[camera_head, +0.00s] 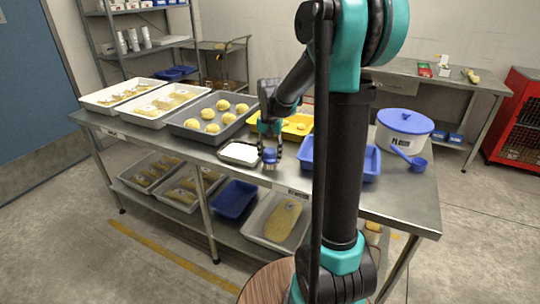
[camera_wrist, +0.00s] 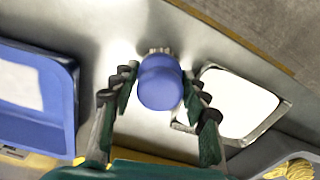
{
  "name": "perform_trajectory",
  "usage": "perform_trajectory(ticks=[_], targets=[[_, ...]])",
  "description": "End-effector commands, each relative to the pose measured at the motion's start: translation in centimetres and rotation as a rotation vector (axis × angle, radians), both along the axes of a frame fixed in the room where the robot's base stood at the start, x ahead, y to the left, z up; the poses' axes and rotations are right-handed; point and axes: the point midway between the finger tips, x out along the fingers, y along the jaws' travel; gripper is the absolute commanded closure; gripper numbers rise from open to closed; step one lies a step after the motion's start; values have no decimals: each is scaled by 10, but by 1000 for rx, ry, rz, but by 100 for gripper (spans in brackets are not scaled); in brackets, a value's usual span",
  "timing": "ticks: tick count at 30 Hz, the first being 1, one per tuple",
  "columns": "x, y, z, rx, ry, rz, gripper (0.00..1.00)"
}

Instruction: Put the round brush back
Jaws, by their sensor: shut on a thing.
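The round brush (camera_wrist: 160,82) has a blue rounded top and pale bristles showing past its edge in the wrist view. My gripper (camera_wrist: 159,88) has its dark fingers on both sides of the blue top and is shut on it. In the head view the brush (camera_head: 269,156) hangs bristles down below my gripper (camera_head: 269,146), at the front edge of the steel table. I cannot tell whether the bristles touch the table.
A grey tray of dough balls (camera_head: 190,133) and white trays (camera_head: 126,109) stand left. A yellow tray (camera_head: 297,131) is behind. A blue tray (camera_head: 372,164), partly hidden by my arm, a blue-lidded white tub (camera_head: 404,134) and a blue scoop (camera_head: 414,160) are right.

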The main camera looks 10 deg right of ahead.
Motion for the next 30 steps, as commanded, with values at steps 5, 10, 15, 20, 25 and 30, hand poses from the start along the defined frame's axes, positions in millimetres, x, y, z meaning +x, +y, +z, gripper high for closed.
perform_trajectory(ticks=[5, 10, 15, 20, 25, 30], targets=[[0, 0, -3, 0, 0, 0, 87], [0, 0, -2, 0, 0, 0, 34], [0, 0, -2, 0, 0, 0, 34], [0, 0, 0, 0, 0, 0, 34], [0, 0, 17, 0, 0, 0, 34], [0, 0, 50, 0, 0, 0, 34]])
